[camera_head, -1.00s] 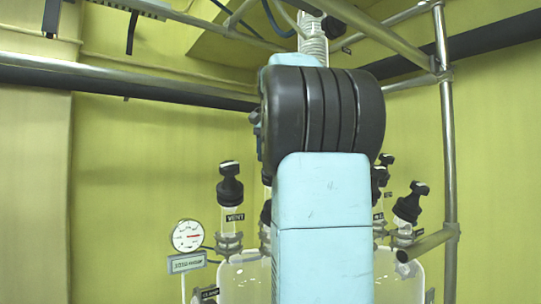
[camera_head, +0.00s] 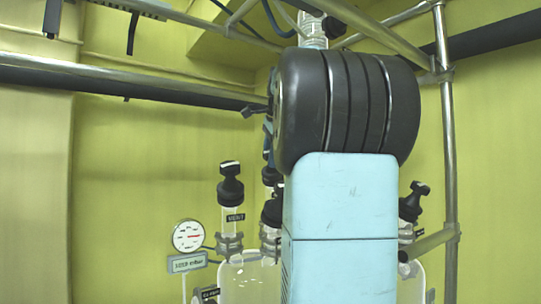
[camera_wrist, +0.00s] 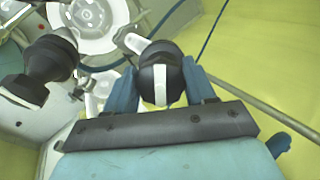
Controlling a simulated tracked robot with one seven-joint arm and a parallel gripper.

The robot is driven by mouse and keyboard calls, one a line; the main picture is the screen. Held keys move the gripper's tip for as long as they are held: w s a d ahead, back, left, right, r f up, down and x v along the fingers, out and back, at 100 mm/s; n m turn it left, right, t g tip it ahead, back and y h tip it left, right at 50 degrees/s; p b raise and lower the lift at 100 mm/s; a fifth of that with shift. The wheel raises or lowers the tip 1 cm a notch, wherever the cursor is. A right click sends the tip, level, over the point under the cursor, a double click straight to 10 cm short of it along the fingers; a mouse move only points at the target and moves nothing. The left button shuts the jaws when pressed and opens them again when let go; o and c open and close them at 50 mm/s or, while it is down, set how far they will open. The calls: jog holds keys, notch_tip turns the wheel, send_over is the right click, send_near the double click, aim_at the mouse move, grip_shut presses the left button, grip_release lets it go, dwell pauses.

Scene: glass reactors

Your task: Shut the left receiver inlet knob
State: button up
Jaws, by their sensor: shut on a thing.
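In the wrist view a round black knob (camera_wrist: 158,60) with a white stripe sits between the two blue fingers of my gripper (camera_wrist: 160,84). My gripper is shut on this knob, with a finger on each side. The stripe points along the view, roughly up and down. No label shows on it, so I cannot tell from the picture which inlet it belongs to.
A second black knob (camera_wrist: 48,58) stands close left in the wrist view. In the head view a black-capped VENT valve (camera_head: 230,185), a dial gauge (camera_head: 187,235) and clear glass vessels (camera_head: 243,278) stand left of my arm. A metal post (camera_head: 447,150) rises at right.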

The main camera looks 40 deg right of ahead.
jog(key=m, duration=0.4)
jog(key=shift+a+f+t, duration=0.1)
jog(key=shift+t, duration=0.3)
jog(key=m+h, duration=0.1)
jog(key=m, duration=0.3)
jog(key=shift+w, duration=0.1)
jog(key=m+h, duration=0.1)
jog(key=m, duration=0.3)
jog(key=shift+t, duration=0.4)
jog(key=shift+m+h, duration=0.5)
jog(key=shift+m, duration=1.5)
jog(key=shift+d+r+m+g+h, duration=0.15)
jog(key=shift+m+h, duration=0.25)
jog(key=shift+m, duration=1.3)
jog(key=shift+d+r+m+g+h, duration=0.15)
jog(key=shift+m+h, duration=0.25)
jog(key=shift+m, duration=1.3)
jog(key=shift+f+m+g+h, duration=0.15)
jog(key=shift+m+g, duration=0.25)
jog(key=shift+m, duration=1.35)
jog(key=shift+r+m+g+h, duration=0.15)
jog(key=shift+m+g, duration=0.25)
jog(key=shift+m, duration=1.35)
jog(key=shift+f, duration=0.1)
jog(key=o, duration=1)
